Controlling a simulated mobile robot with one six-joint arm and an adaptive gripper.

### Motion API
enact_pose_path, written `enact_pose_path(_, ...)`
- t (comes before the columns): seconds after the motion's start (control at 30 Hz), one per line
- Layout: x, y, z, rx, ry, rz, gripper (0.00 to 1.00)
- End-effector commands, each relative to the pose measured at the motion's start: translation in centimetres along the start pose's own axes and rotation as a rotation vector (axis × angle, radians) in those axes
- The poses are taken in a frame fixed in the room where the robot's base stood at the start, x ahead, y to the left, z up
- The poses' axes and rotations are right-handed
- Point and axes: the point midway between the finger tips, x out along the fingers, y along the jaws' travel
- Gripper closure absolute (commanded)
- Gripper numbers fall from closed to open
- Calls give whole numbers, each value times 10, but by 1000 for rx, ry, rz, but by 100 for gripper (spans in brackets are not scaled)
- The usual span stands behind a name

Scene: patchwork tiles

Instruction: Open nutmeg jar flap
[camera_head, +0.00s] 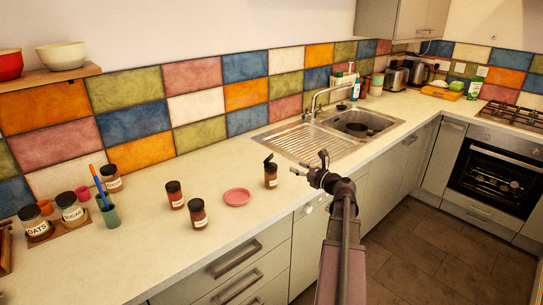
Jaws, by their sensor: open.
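A small brown spice jar (271,179) with a dark top stands upright on the worktop, left of the sink's drainer. Its dark flap (268,159) is raised and tilted up from the rim. My gripper (309,164) is open and empty, just right of this jar and apart from it. Three similar jars stand further left: one jar (175,197), a second jar (198,216) and a third jar (111,180) near the tiles. Their dark tops look closed. The labels are too small to read, so I cannot tell which is the nutmeg jar.
A pink saucer (237,196) lies left of the open jar. Oats and sugar jars stand on a wooden board (62,232) at the left, beside a green cup (111,216) holding a blue item. The sink (358,124) is behind my gripper. The front worktop is mostly clear.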

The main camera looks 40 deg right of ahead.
Motion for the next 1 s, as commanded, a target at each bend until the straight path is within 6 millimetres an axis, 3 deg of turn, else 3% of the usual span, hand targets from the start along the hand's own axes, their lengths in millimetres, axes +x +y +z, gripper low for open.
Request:
enact_pose_path(0.27,22,-1,0,-1,0,1,40)
enact_pose_path(1.0,125,-1,0,-1,0,1,40)
